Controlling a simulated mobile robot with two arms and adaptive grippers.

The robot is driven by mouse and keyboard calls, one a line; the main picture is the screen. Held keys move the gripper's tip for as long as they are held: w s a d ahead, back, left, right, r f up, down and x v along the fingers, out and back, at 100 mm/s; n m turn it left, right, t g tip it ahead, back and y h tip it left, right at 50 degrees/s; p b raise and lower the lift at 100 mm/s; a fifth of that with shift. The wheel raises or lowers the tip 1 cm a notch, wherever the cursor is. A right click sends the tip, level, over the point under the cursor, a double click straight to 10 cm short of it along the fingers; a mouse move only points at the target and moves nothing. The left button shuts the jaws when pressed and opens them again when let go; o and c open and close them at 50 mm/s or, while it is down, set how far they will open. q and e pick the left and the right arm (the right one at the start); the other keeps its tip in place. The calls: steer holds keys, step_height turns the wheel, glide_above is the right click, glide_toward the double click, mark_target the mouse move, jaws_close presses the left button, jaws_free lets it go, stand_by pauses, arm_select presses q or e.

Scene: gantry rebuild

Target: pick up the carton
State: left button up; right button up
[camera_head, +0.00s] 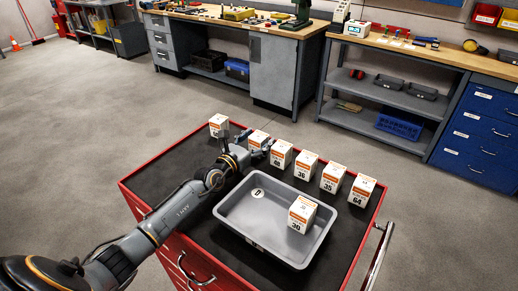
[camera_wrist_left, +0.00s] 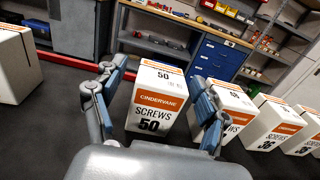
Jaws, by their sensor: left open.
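A white and orange carton marked 50 (camera_wrist_left: 160,98) stands upright in the middle of the left wrist view. It also shows in the head view (camera_head: 258,138), partly hidden by my gripper, in a row of similar cartons on the red cart's dark top. My left gripper (camera_head: 254,146) is open and low in front of this carton. In the left wrist view the fingers (camera_wrist_left: 162,82) appear on either side of it. I cannot tell whether they touch it. My right gripper is not in view.
A grey tray (camera_head: 238,211) on the red cart (camera_head: 150,183) holds a carton marked 30 (camera_head: 302,213). Cartons marked 48 (camera_head: 281,154), 36 (camera_head: 305,165), 35 (camera_head: 333,177) and 64 (camera_head: 361,190) stand to the right. Another carton (camera_head: 219,125) stands at the left.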

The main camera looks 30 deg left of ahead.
arm_select(q)
steer(key=shift+w, duration=0.25)
steer(key=shift+s+r, duration=0.1)
steer(key=shift+c, duration=0.9)
steer(key=c, duration=1.1)
steer(key=shift+c, duration=0.3)
steer(key=shift+r, duration=0.1)
